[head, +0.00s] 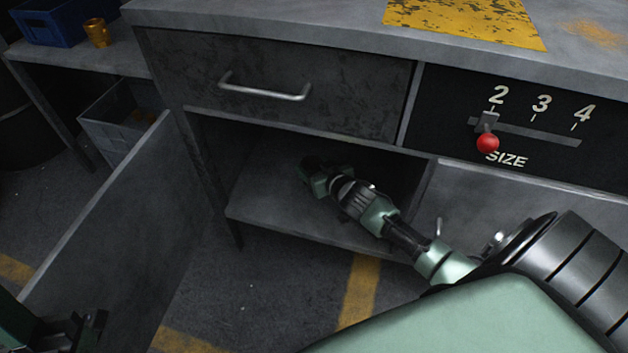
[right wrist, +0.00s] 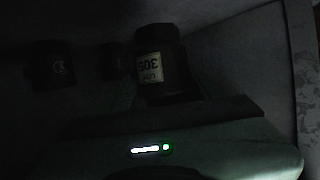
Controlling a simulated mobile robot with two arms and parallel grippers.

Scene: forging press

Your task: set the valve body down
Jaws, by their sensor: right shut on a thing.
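My right gripper (head: 318,172) reaches into the dark open compartment below the drawer and is shut on the valve body. In the head view the held part is only a dark shape at the gripper's tip. In the right wrist view a dark, rounded body (right wrist: 165,75) with a pale upside-down label reading 305 is right in front of the gripper; I take it for the valve body. The fingers and its contact with the shelf are too dark to make out. My left gripper (head: 85,332) is at the lower left, its jaws unclear.
The compartment's shelf (head: 265,212) has bare room at its front. Dark objects (right wrist: 50,66) stand further left in the wrist view. An open door panel (head: 110,215) projects at the left. Above are a closed drawer (head: 300,70) and a red-knobbed size lever (head: 487,143).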

